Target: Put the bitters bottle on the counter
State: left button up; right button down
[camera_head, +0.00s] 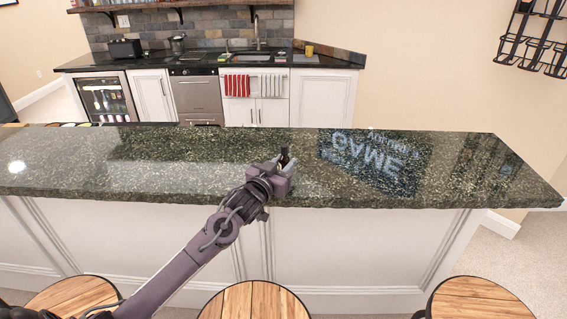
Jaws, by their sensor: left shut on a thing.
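The bitters bottle (285,156) shows as a small dark shape at the tip of my left gripper (283,163). My left gripper is shut on it, and the fingers and wrist hide most of the bottle. The gripper is over the front part of the dark green speckled counter (150,160), near the middle. I cannot tell whether the bottle touches the counter top or is held just above it. My right gripper is not in view.
The counter top around the gripper is clear, with only reflections on it. Round wooden stools (254,301) stand in front. Behind is a back counter (130,62) with a sink, a toaster and a yellow cup (309,50). A black wire rack (536,38) hangs at the right.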

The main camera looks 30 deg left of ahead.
pick_arm(q)
jog(key=shift+f, duration=0.15)
jog(key=o, duration=1)
